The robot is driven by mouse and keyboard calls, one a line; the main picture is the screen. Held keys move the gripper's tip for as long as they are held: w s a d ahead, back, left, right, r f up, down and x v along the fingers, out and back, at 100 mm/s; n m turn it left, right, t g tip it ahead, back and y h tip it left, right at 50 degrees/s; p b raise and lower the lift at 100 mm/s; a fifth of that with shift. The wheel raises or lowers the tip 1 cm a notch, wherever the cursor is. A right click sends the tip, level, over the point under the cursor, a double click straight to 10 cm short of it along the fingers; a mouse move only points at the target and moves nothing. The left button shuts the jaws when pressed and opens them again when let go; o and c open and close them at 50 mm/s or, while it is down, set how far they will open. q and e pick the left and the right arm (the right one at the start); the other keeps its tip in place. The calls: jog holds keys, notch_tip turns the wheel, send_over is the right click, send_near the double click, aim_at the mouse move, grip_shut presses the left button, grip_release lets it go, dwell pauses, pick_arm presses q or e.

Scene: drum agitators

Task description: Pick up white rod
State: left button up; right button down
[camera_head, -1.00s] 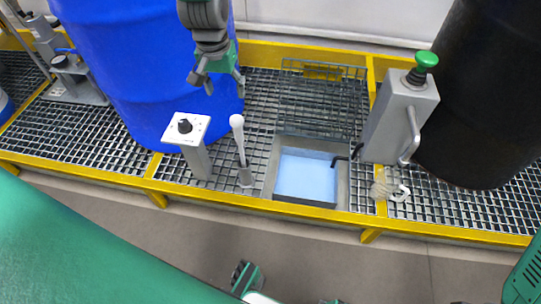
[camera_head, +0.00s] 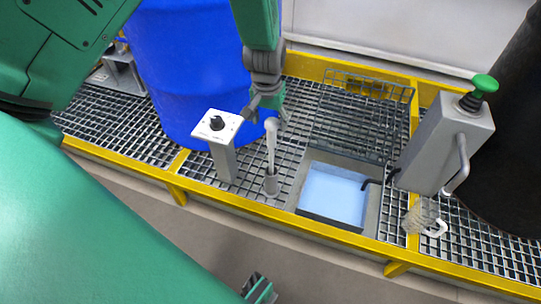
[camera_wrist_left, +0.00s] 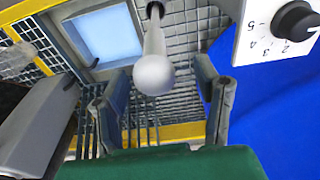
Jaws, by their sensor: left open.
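The white rod (camera_head: 271,146) stands upright with a rounded white top, its lower end in a grey cylindrical holder (camera_head: 271,184) on the grating. My left gripper (camera_head: 266,114) comes down from above, just at the rod's top. In the left wrist view my left gripper (camera_wrist_left: 161,103) has its two fingers apart. The rod's round white top (camera_wrist_left: 154,74) shows between and slightly beyond them, with clear gaps on both sides. I cannot tell its exact depth relative to the fingertips.
A white-topped post with a black dial (camera_head: 218,124) stands close left of the rod. A blue drum (camera_head: 180,70) is behind it. A blue-bottomed basin (camera_head: 334,194) lies to the right, then a grey box with a green button (camera_head: 484,84) and a dark drum (camera_head: 510,150).

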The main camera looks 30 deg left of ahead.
pick_arm(q)
jog(key=shift+w+d+f, duration=0.1)
jog(key=shift+d+f, duration=0.1)
jog(key=shift+f, duration=0.45)
jog(key=shift+d+r, duration=0.15)
jog(key=shift+d, duration=0.1)
jog(key=c, duration=0.8)
jog(key=shift+a, duration=0.3)
jog(key=c, duration=0.4)
